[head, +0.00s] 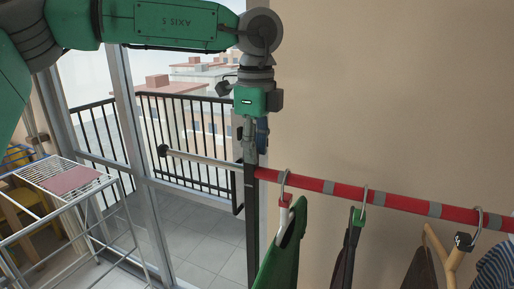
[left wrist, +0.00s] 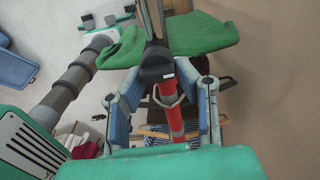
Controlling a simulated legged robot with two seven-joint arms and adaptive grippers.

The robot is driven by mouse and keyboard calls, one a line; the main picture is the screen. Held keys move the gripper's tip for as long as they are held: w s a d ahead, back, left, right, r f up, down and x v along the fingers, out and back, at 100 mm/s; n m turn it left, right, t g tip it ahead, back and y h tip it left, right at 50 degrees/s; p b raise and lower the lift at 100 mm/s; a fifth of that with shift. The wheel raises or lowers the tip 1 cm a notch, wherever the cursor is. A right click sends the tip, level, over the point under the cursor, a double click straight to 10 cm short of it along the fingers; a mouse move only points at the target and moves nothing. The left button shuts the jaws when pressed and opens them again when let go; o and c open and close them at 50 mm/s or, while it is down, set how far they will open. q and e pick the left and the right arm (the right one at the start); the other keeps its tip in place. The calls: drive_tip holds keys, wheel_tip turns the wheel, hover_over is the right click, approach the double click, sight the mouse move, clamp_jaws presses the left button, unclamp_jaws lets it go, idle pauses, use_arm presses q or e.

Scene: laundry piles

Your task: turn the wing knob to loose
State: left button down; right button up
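The red rail with grey bands (head: 390,203) meets a dark upright post (head: 251,210) at its left end. My left gripper (head: 255,135) points down over the top of that post, near the rail's end. In the left wrist view my left gripper (left wrist: 168,98) has its two blue-grey fingers spread apart. A black fitting (left wrist: 157,68) shows between and beyond them, with the red rail (left wrist: 175,122) running below it. No wing shape can be made out, so I cannot tell which part is the wing knob. Contact is not clear. My right gripper is not in view.
Clothes on hangers, including a green garment (head: 281,245), hang from the rail. A pale bar (head: 205,161) extends left from the post. A white drying rack (head: 65,215) stands at the left by the glass door. A beige wall (head: 400,90) is behind the rail.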

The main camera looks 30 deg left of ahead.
use_arm(q)
drive_tip(key=shift+a, duration=0.45)
drive_tip(key=m, duration=1)
drive_tip(key=shift+a+m, duration=0.1)
drive_tip(key=shift+m, duration=0.3)
drive_tip(key=m, duration=0.3)
drive_tip(key=shift+m, duration=0.4)
drive_tip(key=m, duration=0.5)
drive_tip(key=shift+a+m, duration=0.1)
drive_tip(key=shift+m, duration=2)
drive_tip(key=shift+f, duration=0.1)
